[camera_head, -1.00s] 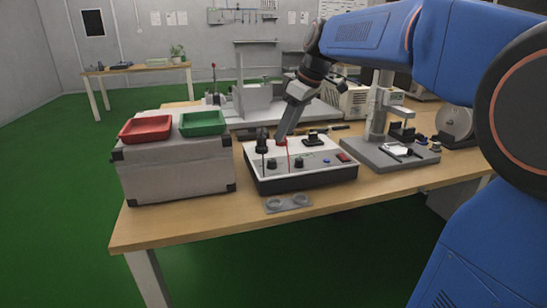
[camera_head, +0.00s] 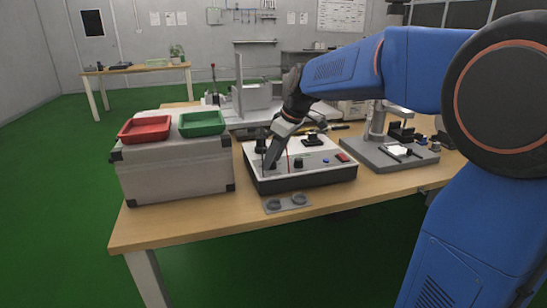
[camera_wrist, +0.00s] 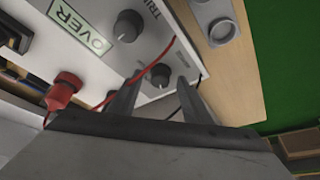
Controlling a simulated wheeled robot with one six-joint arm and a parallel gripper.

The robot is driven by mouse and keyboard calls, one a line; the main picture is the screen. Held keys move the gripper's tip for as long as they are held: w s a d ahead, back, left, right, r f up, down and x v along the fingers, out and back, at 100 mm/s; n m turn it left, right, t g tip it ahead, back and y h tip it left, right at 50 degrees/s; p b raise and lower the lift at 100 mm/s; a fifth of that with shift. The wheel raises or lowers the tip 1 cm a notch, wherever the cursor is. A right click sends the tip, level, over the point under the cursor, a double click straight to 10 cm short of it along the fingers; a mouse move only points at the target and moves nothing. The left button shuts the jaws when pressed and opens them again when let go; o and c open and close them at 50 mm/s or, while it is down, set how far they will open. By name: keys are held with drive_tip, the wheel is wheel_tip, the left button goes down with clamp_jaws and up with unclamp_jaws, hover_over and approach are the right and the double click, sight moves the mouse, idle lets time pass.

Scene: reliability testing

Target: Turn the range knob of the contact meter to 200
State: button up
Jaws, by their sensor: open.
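The contact meter (camera_head: 318,176) is a white-topped box with dark sides on the wooden table. In the wrist view its display (camera_wrist: 80,22) reads OVER. A dark round knob (camera_wrist: 160,73) with a small blurred label shows between the tips of my gripper (camera_wrist: 161,80). Its setting is unreadable. A second dark knob (camera_wrist: 129,26), beside lettering starting TRI, is farther up; it also shows in the head view (camera_head: 298,163). My gripper (camera_head: 270,166) is open, pointing down at the meter's front left, and hides the first knob there. Contact with that knob cannot be told.
A red lead crosses the panel near my fingers, from a red plug (camera_wrist: 64,92). A grey case (camera_head: 175,172) with red (camera_head: 146,129) and green (camera_head: 202,123) trays stands left. A grey two-ring plate (camera_head: 287,203) lies in front. A stand (camera_head: 390,152) is right.

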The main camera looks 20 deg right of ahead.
drive_tip(key=c, duration=1)
drive_tip(key=shift+m, duration=0.3)
drive_tip(key=m+h, duration=0.1)
drive_tip(key=m, duration=0.1)
drive_tip(key=m+t+h, duration=0.1)
drive_tip(key=m, duration=0.2)
drive_tip(key=shift+s+a+m, duration=0.1)
drive_tip(key=shift+a+m, duration=0.1)
drive_tip(key=shift+m, duration=0.1)
drive_tip(key=m+h, duration=0.2)
drive_tip(key=m, duration=0.3)
drive_tip(key=shift+a, duration=0.15)
drive_tip(key=shift+m, duration=0.4)
